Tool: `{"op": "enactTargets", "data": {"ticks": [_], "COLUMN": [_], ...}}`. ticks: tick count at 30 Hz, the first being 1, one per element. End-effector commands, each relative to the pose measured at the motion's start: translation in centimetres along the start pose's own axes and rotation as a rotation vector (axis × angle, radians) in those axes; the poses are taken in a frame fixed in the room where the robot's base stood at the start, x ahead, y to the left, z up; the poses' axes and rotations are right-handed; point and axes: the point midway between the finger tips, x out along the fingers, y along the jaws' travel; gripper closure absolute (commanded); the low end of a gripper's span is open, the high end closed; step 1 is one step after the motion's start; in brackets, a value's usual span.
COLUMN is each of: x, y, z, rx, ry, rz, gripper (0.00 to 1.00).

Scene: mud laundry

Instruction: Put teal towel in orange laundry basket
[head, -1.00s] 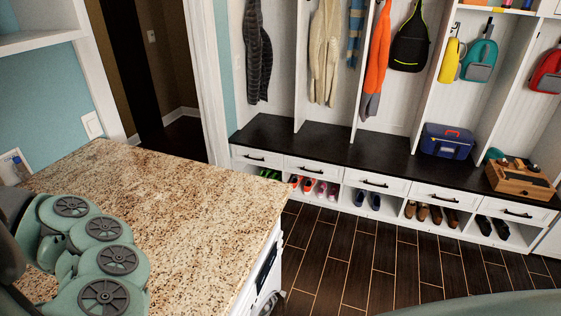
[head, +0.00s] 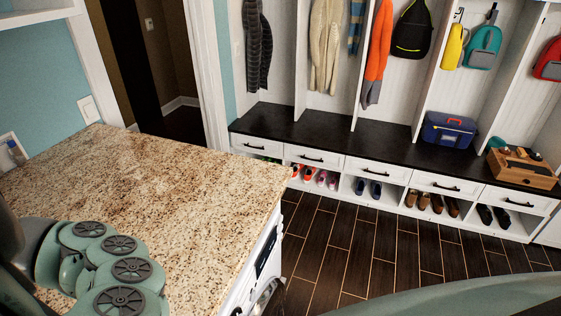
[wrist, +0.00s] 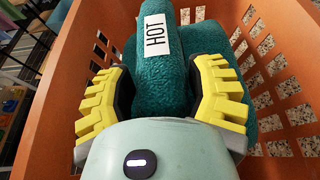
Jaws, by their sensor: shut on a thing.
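The teal towel (wrist: 174,92) is a thick rolled or folded bundle with a white tag reading HOT. It shows in the wrist view between the two yellow fingers of my gripper (wrist: 160,62), which is shut on it. The orange laundry basket (wrist: 88,52) has slotted walls, seen left and right of the towel and fingers. The basket's floor is hidden, so I cannot tell whether the towel touches it. My gripper, the towel and the basket are not visible in the head view.
A speckled granite counter (head: 170,190) fills the left of the head view. A black-topped bench (head: 385,140) with drawers and shoes runs along the back wall. A blue box (head: 449,133) and a wooden box (head: 522,168) stand on it. Dark floor tiles (head: 345,230) are clear.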

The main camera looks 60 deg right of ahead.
Motion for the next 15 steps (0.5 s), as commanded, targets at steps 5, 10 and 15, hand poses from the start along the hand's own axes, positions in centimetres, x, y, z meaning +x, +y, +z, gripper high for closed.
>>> {"op": "enactTargets", "data": {"ticks": [5,10,15], "x": [0.02,0.01,0.01], "y": [0.0,0.0,0.0], "z": [0.1,0.1,0.07], "rx": [-0.002,-0.002,-0.001], "ry": [-0.003,-0.002,-0.001], "rz": [0.001,0.0,0.0], "gripper": [0.85,0.27,0.1]}}
